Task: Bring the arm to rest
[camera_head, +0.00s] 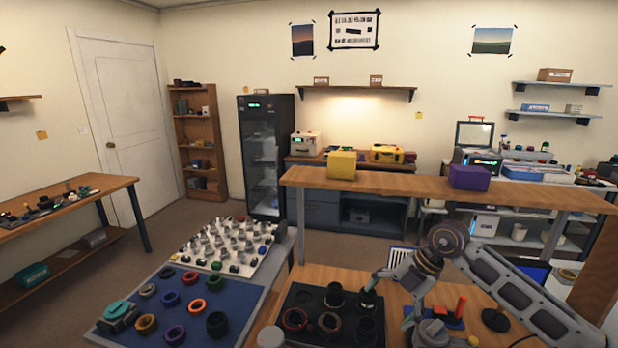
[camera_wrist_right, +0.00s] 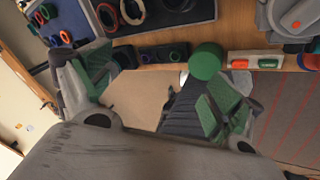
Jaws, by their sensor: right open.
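My right arm comes in from the right edge of the head view and bends at a round joint. Its gripper (camera_head: 378,284) hangs over the wooden worktable, close to the dark tray (camera_head: 345,333) with lens rings. In the right wrist view the right gripper (camera_wrist_right: 155,85) is open. Its two green-padded fingers stand wide apart, with only floor and dark shapes seen between them, and nothing is held. My left gripper is not in view.
A blue mat (camera_head: 238,310) with several coloured rings lies left of the dark tray. Behind it is a white board (camera_head: 225,262) of small metal parts. A red block (camera_head: 461,306) stands near my right arm. A raised wooden shelf (camera_head: 410,188) spans behind.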

